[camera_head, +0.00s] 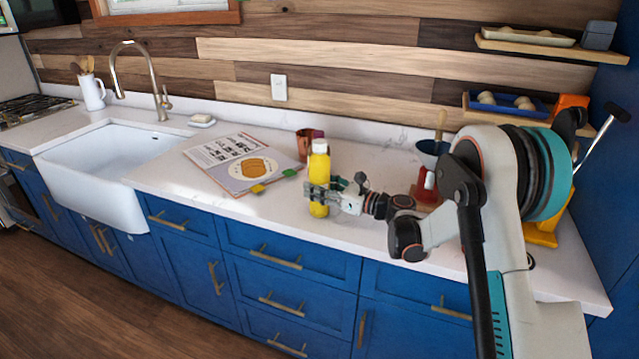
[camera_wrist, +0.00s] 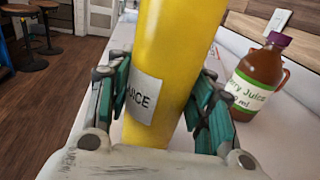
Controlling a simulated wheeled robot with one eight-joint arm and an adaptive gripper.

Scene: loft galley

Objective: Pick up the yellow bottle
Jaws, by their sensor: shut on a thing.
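The yellow bottle (camera_head: 319,168) with a white cap stands upright near the front edge of the white counter. In the wrist view the bottle (camera_wrist: 168,60) fills the space between my fingers, its white label facing the camera and its top out of frame. My gripper (camera_head: 320,191) reaches in from the right and is shut around the bottle's lower half. In the wrist view my gripper (camera_wrist: 160,105) has a green-padded finger on each side of the bottle. I cannot tell whether the bottle's base touches the counter.
A brown juice bottle (camera_wrist: 262,75) with a purple cap stands close behind. A red-topped item (camera_head: 427,187) is right, by my arm.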

